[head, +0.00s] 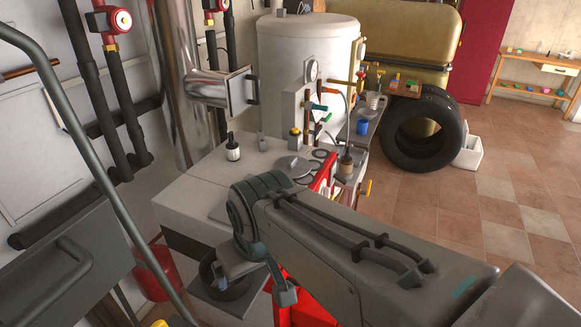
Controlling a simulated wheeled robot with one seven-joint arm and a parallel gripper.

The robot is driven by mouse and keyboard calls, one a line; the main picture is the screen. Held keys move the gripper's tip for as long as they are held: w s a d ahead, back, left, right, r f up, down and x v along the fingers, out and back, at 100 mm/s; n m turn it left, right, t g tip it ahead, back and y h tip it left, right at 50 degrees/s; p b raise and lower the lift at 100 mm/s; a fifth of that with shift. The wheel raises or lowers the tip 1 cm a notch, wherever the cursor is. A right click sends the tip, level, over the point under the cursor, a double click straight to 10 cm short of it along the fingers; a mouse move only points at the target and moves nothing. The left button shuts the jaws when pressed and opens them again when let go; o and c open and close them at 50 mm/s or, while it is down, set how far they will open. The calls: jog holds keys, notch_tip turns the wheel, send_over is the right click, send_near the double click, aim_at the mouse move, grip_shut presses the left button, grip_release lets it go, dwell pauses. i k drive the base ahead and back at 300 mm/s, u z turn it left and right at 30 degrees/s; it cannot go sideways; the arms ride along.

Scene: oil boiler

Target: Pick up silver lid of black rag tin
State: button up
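A flat, round silver lid with a small knob (292,166) lies on the pale top of the boiler cabinet (195,187), just beyond my arm's elbow-like joint. I cannot make out a black rag tin for certain. A dark round thing (230,288) shows low at the cabinet's front, partly covered by my arm's end; I cannot tell what it is. My gripper (262,283) points down in front of the cabinet, apart from the silver lid. Its fingers are mostly hidden by my arm, so its opening does not show.
A black bottle with a white label (233,148), a dark ring (321,154) and a brush-like jar (345,161) stand near the lid. A white tank (305,55) rises behind. A tyre (424,130) stands right. Tiled floor (480,215) is clear at right.

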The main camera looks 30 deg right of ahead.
aim_at(295, 166)
jog(key=u, duration=0.4)
jog(key=k, duration=0.25)
jog(key=z, duration=1.4)
jog(key=i, duration=0.6)
jog(key=z, duration=0.1)
